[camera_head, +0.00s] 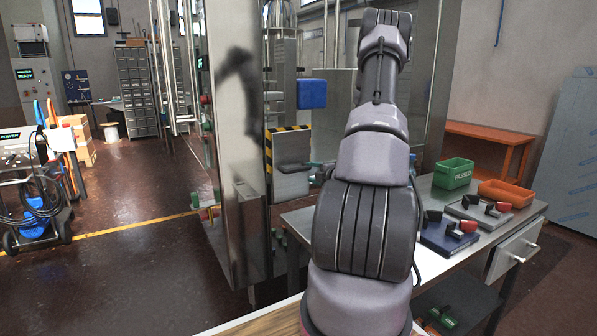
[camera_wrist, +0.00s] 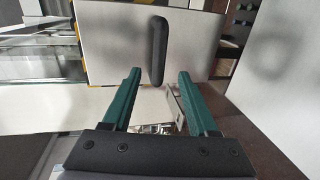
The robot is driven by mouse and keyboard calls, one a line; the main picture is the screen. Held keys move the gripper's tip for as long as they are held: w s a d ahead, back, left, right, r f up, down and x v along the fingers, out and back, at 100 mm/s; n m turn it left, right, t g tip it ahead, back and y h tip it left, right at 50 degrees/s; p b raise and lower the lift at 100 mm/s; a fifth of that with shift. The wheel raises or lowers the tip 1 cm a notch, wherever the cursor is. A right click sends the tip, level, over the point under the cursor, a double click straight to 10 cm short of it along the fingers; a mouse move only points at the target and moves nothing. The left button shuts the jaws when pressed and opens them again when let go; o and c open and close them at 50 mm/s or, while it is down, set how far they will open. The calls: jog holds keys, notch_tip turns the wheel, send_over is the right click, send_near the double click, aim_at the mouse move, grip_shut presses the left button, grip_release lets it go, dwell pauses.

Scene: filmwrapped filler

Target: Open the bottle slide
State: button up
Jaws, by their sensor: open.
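A flat pale metal panel (camera_wrist: 115,35) with a dark rounded handle (camera_wrist: 158,50) fills the upper middle of the wrist view; it looks like the bottle slide. In the head view a grey panel (camera_head: 290,186) with a dark handle (camera_head: 295,168) sits inside the machine under a yellow-black striped edge, apparently the same one. My gripper (camera_wrist: 158,73) has two teal fingers, open and empty. The handle's lower end shows between the fingertips in the picture; I cannot tell the remaining distance. In the head view my gripper is hidden or out of frame.
A tall steel door (camera_head: 236,130) stands left of my arm. A workbench (camera_head: 515,222) at right holds a green bin (camera_head: 453,173), an orange tray (camera_head: 507,192) and small fixtures. A wheeled cart (camera_head: 30,190) stands far left. The floor between is clear.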

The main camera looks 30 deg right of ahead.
aim_at(300, 170)
jog(key=x, duration=1)
jog(key=shift+a, duration=0.1)
jog(key=shift+r, duration=0.1)
grip_shut()
dwell(1.0)
